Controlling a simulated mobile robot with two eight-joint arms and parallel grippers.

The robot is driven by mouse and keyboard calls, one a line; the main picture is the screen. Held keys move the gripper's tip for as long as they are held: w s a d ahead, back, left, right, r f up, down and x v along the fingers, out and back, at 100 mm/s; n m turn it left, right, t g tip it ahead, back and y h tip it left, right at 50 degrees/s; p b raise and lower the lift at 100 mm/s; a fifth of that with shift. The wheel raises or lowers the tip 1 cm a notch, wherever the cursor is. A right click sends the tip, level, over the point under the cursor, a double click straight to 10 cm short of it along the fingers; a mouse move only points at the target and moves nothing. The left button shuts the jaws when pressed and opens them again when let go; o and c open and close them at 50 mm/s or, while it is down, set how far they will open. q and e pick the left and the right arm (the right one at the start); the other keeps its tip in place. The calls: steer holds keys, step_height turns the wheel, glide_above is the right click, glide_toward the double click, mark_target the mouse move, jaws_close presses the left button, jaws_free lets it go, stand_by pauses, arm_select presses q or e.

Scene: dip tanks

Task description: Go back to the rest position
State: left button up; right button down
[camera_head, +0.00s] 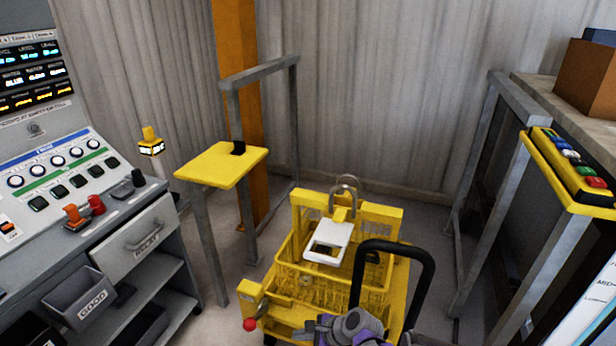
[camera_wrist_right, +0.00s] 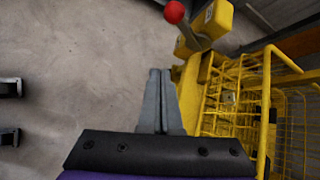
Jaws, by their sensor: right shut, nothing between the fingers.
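My right gripper (camera_wrist_right: 160,100) is shut and empty in the right wrist view, its two grey fingers together over the bare floor beside the yellow basket cart (camera_wrist_right: 262,85). In the head view, part of my right arm and gripper (camera_head: 345,328) shows at the bottom middle, in front of the yellow cart (camera_head: 375,213); the fingertips are hard to make out there. A white part (camera_head: 330,240) with a cut-out sits at the cart's basket, below a metal hook. My left gripper is not in view.
A grey control console (camera_head: 130,222) stands at left, with a drawer and bins. A grey-framed bench with a yellow button box (camera_head: 570,165) stands at right. A red knob (camera_wrist_right: 174,12) sticks out from the cart near my right gripper.

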steer(key=s+d+r+n+h, duration=0.3)
steer(key=s+d+n, duration=0.35)
steer(key=s, duration=0.35)
steer(key=s+d+r+n+h, duration=0.2)
steer(key=s+d+r+n, duration=0.1)
steer(key=s+d+n, duration=0.5)
steer(key=s+d+r+n+h, duration=0.3)
steer(key=s+d+r+n, duration=0.15)
steer(key=s, duration=0.65)
arm_select(q)
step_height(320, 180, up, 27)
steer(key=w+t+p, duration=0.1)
steer(key=p, duration=2.2)
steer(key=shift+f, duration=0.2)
arm_select(e)
step_height(320, 180, up, 26)
steer(key=w+d+t, duration=0.1)
steer(key=shift+f+m, duration=0.25)
steer(key=shift+m, duration=0.15)
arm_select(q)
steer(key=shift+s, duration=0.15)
arm_select(e)
steer(key=shift+s, duration=0.15)
